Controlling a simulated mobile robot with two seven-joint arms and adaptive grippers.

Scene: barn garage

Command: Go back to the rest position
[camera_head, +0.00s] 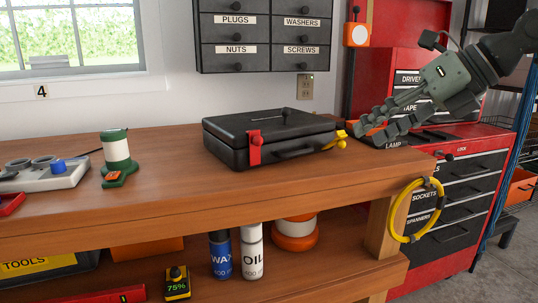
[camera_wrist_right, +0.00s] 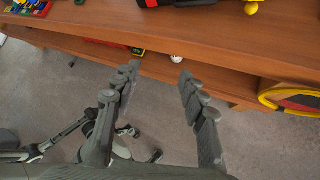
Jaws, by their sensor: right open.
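My right gripper (camera_head: 364,126) comes in from the right in the head view, in front of the red tool chest and just right of the black case. Its fingers point left and down. In the right wrist view the two fingers (camera_wrist_right: 156,88) are spread apart with nothing between them, and the floor and the bench edge show beyond them. My left gripper is in neither view.
A wooden workbench (camera_head: 190,190) holds a closed black case (camera_head: 225,136) with a red latch and a yellow one. A red tool chest (camera_head: 470,140) stands at right. A yellow hoop (camera_head: 391,222) hangs at the bench's right end. Bottles stand on the lower shelf.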

